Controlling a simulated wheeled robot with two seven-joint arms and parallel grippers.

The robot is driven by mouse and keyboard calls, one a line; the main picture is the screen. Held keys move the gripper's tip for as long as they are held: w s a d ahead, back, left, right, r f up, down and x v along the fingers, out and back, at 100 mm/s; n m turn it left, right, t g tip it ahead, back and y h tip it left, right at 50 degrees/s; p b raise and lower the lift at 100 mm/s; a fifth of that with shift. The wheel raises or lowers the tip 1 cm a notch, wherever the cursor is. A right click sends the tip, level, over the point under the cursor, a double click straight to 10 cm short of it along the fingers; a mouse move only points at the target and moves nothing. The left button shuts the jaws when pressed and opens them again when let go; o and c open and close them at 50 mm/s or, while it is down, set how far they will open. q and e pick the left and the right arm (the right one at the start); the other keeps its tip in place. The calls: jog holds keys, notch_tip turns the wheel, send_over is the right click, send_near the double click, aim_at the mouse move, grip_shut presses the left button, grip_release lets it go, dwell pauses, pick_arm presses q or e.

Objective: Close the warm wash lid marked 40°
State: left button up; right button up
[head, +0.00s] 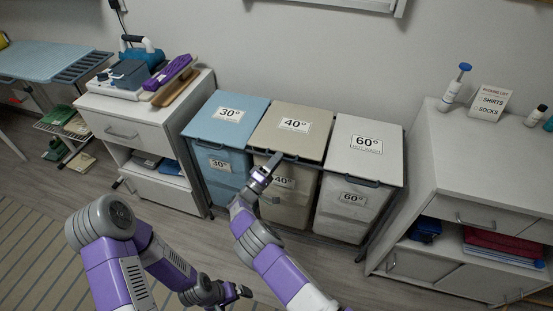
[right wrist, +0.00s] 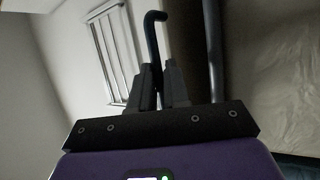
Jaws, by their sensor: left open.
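The warm wash bin's beige lid (head: 290,122), marked 40°, stands in the middle of three lidded bins in the head view. It lies nearly flat; I cannot tell if a small gap remains beneath it. My right gripper (head: 272,164) is at the left part of its dark front handle (head: 300,160). In the right wrist view, my right gripper (right wrist: 162,72) has its fingers close together around a dark bar with a bent end (right wrist: 154,32), which looks like that handle. My left gripper (head: 243,292) is open and empty, low in front of the bins.
The blue 30° lid (head: 229,112) and white 60° lid (head: 366,146) flank it closely, both flat. A white cabinet (head: 120,127) stands at left and another (head: 470,160) at right. Open floor lies in front.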

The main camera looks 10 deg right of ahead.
jog(key=v, duration=0.7)
jog(key=shift+a+p, duration=0.25)
jog(key=shift+p, duration=0.15)
jog(key=shift+s, duration=0.1)
jog(key=s+d+f+g+y+p, duration=0.2)
jog(key=s+d+f+g, duration=0.2)
jog(key=d+f+g, duration=0.75)
jog(key=s+d+f+m+g+y+p, duration=0.1)
jog(key=s+d+f+g+y, duration=0.2)
jog(key=s, duration=0.5)
jog(key=s+d+f+g+y, duration=0.2)
jog(key=s+d+f+y, duration=0.2)
jog(key=s+f, duration=0.25)
jog(key=s+a+m+g+y+p, duration=0.1)
jog(key=s+a+y, duration=0.2)
jog(key=s, duration=0.2)
jog(key=s+a+m+g+y, duration=0.1)
jog(key=s+a+y, duration=0.15)
jog(key=s, duration=0.25)
jog(key=s+a+r+m+t+y+p, duration=0.1)
jog(key=s+a+r+m+t+y, duration=0.1)
jog(key=r, duration=0.4)
jog(key=s+a+r+m+t+y+p, duration=0.2)
jog(key=s+a+r+m+y, duration=0.1)
jog(key=s+a+r+y, duration=0.1)
jog(key=shift+s+a+r+y, duration=0.2)
jog(key=shift+a+r+y, duration=0.35)
jog(key=shift+a+r, duration=0.35)
